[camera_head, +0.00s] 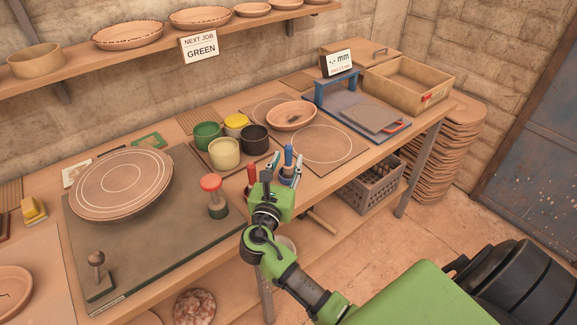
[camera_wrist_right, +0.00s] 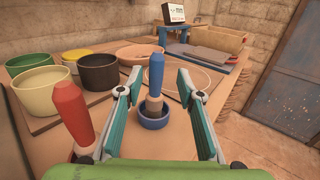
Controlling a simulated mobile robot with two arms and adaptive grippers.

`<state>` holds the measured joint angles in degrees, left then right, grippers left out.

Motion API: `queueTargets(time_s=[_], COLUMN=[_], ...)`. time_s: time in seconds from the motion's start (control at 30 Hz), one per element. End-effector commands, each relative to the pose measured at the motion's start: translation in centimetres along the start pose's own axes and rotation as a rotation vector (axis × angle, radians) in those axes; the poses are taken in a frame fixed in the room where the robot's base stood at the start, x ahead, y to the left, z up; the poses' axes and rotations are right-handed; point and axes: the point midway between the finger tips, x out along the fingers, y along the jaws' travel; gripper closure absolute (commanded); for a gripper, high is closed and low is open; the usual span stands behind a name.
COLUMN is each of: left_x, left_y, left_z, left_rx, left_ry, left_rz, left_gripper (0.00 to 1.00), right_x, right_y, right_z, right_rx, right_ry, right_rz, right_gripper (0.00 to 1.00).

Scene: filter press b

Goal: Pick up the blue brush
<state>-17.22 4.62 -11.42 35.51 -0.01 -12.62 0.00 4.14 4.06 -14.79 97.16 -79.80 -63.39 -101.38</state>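The blue brush (camera_wrist_right: 156,76) stands upright with its handle up in a small dark blue cup (camera_wrist_right: 154,118) on the workbench. In the head view the blue handle (camera_head: 288,155) shows just beyond my right gripper (camera_head: 282,172), and the cup is mostly hidden. In the wrist view my right gripper (camera_wrist_right: 154,100) is open, with one teal-padded finger on each side of the brush and a gap on both sides. A red-handled brush (camera_wrist_right: 73,115) stands outside the left finger; its handle (camera_head: 251,174) also shows in the head view. My left gripper is not in view.
Green, yellow, cream and black pots (camera_head: 225,153) stand behind the brushes, left of a terracotta bowl (camera_head: 291,115). A red-topped stand (camera_head: 213,193) and a turntable (camera_head: 122,184) are to the left. A blue-framed device (camera_head: 337,90) stands further back right.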

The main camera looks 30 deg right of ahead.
Motion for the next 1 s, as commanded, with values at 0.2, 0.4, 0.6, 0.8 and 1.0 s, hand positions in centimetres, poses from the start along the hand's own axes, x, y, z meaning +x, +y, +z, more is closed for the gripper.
queueTargets(time_s=[0.2,0.4,0.6,0.8,1.0], left_x=[-1.0,-1.1,-1.1,-1.1,-1.1], left_y=[0.0,0.0,0.0,0.0,0.0], left_z=[-0.2,-0.3,-0.3,-0.3,-0.3], left_rx=[0.0,0.0,0.0,0.0,0.001], left_ry=[0.001,0.002,0.003,0.003,0.003], left_rz=[0.0,0.0,0.0,0.0,0.001], left_gripper=[0.6,0.6,0.6,0.6,0.6], right_x=[3.4,4.4,4.4,4.4,4.4], right_y=[0.5,0.6,0.6,0.6,0.6], right_z=[0.4,0.3,0.2,0.2,0.2], right_rx=[-0.002,0.001,0.001,0.001,0.001], right_ry=[-0.002,-0.001,0.0,0.0,0.0], right_rz=[-0.001,0.0,0.0,0.0,0.0], right_gripper=[0.66,0.66,0.76,1.0,1.0])
